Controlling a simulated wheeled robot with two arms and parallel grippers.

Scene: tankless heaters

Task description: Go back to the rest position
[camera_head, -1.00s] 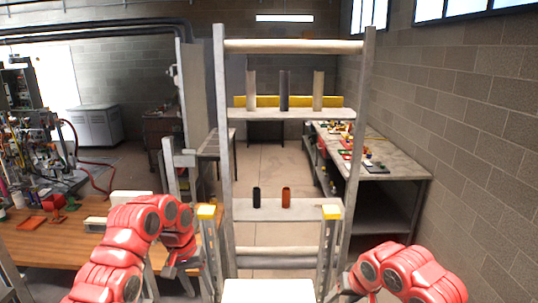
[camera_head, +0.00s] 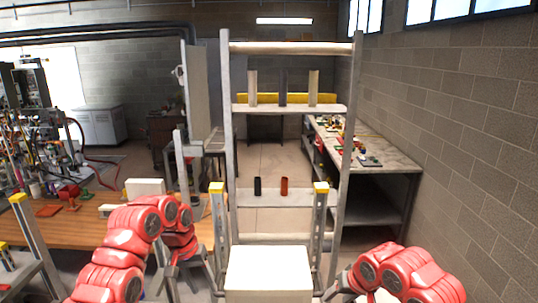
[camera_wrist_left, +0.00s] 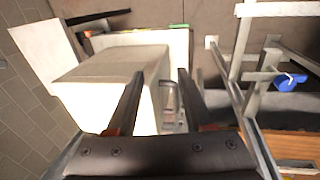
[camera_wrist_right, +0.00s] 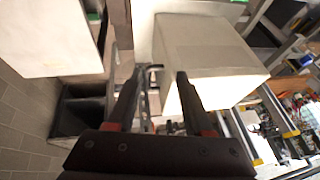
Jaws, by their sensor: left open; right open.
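My left gripper (camera_head: 192,284) hangs at the lower left in the head view, pointing down, beside the white box. In the left wrist view its two dark fingers (camera_wrist_left: 157,78) are apart with nothing held between them. My right gripper (camera_head: 334,290) is at the lower right in the head view, on the other side of the white box. In the right wrist view its fingers (camera_wrist_right: 160,76) are also apart and empty. The white box (camera_head: 268,268) stands in front of me between both grippers, and neither grips it.
A metal shelf rack (camera_head: 228,145) with upright tubes stands ahead. Yellow-capped posts (camera_head: 319,225) flank the white box. A wooden table (camera_head: 90,233) with equipment is at left. A workbench (camera_head: 385,157) and brick wall are at right.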

